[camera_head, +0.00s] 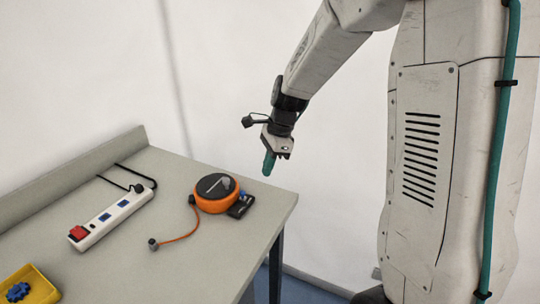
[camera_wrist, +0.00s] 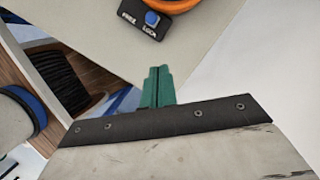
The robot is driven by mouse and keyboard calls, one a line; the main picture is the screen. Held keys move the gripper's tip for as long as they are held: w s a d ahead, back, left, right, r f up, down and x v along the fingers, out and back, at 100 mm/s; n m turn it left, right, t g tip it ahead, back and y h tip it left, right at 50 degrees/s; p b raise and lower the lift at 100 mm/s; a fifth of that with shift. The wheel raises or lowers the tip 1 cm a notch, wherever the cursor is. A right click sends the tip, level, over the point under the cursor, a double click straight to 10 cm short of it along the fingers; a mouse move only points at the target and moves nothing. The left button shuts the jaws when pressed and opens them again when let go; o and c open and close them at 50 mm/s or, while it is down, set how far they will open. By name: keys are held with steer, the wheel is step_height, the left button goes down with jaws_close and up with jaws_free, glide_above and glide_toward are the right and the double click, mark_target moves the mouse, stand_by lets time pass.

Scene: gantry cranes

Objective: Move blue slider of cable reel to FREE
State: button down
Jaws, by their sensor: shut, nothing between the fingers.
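The orange cable reel (camera_head: 214,204) with a black top sits on the table near its right edge. Its black switch box (camera_head: 241,206) is on the reel's right side. The blue slider (camera_wrist: 152,19) is at the LOCK end, to the right of FREE. Only the reel's orange rim (camera_wrist: 172,4) shows there. The fingers (camera_wrist: 158,70) also show in the wrist view, apart from the box.
An orange cable (camera_head: 180,238) runs from the reel to a dark plug (camera_head: 153,244). A yellow tray (camera_head: 30,280) holds a blue part. The tabletop (camera_head: 125,278) in front is clear.

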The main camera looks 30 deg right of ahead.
mark_target(247, 197)
steer(key=x, duration=0.4)
steer(key=shift+w+a+f, duration=0.1)
steer(key=shift+a, duration=0.5)
steer(key=shift+w+a+f, duration=0.1)
steer(key=shift+a+f, duration=0.05)
steer(key=shift+a, duration=0.45)
steer(key=shift+w+a+f, duration=0.1)
steer(key=shift+a+f, duration=0.1)
steer(key=shift+a, duration=0.45)
steer(key=s+a, duration=0.2)
steer(key=a, duration=0.1)
steer(key=shift+s+a, duration=0.1)
steer(key=shift+s, duration=0.05)
